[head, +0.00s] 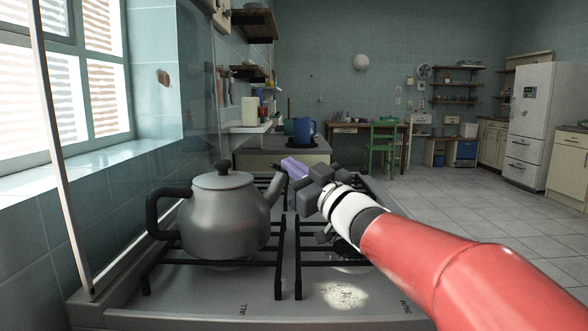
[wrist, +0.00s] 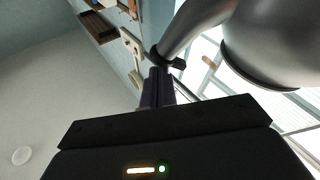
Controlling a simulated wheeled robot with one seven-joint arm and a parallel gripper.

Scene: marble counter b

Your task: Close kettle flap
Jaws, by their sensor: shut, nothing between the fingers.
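A grey metal kettle (head: 225,222) stands on the left burner grate of the stove, with its black handle to the left and its spout (head: 271,192) to the right. Its black-knobbed lid is on. A small dark flap (head: 281,168) shows at the spout tip; it also shows in the wrist view (wrist: 178,63). I cannot tell its exact angle. My gripper (head: 290,165) is shut and empty, with its purple fingers at the spout tip. In the wrist view the fingertips (wrist: 157,72) are right beside the flap; I cannot tell whether they touch.
Black grates (head: 298,262) cover the stove around the kettle. A tiled wall and window are close on the left. A blue pitcher (head: 304,130) stands on the counter beyond the stove. Open floor lies to the right.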

